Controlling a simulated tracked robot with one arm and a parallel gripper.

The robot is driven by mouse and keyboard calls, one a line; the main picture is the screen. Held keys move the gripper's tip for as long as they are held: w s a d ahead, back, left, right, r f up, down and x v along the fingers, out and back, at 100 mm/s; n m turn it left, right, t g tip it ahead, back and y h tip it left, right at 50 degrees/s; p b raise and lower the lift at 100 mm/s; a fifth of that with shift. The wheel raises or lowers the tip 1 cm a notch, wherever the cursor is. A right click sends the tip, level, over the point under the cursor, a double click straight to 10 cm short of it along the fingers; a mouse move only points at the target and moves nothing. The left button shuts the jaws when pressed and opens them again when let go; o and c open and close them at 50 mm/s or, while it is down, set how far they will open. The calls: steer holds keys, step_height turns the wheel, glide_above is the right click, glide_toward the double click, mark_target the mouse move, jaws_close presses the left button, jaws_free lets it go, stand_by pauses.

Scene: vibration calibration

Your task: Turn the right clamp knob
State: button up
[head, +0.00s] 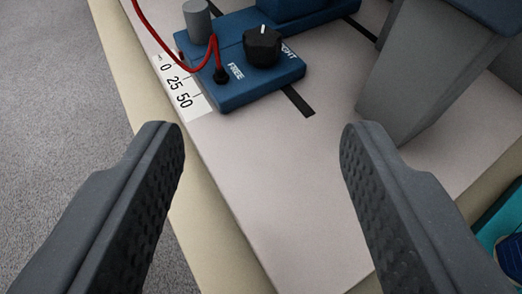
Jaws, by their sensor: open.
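A black clamp knob (262,46) with a white pointer mark sits on a blue clamp base (232,97) at the top middle of the head view. The base has the word FREE on it and another label partly hidden behind the knob. My gripper (262,138) is open and empty. Its two dark, dimpled fingers stand wide apart, lower in the picture than the knob and not touching it. Only one clamp knob is in view.
A red cable (214,52) plugs into the base beside a grey cylinder (197,20). A scale strip (176,84) lies at the left. A large grey block (415,70) stands at the right. A teal object (503,225) is at the right edge. The pale plate (270,180) between the fingers is clear.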

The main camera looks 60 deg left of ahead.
mark_target(261, 39)
steer(key=a+r+m+h, duration=0.4)
steer(key=a+r+h, duration=0.1)
steer(key=a+h, duration=0.1)
steer(key=b+x, duration=0.1)
steer(key=x, duration=0.4)
steer(key=b+x, duration=0.1)
steer(key=x, duration=0.5)
steer(key=shift+s+a+f, duration=0.2)
steer(key=shift+a+f, duration=0.1)
steer(key=shift+f, duration=0.15)
steer(key=shift+w+a+f+b, duration=0.3)
steer(key=shift+w+a+f, duration=0.05)
steer(key=shift+w+f, duration=0.1)
steer(key=c, duration=1)
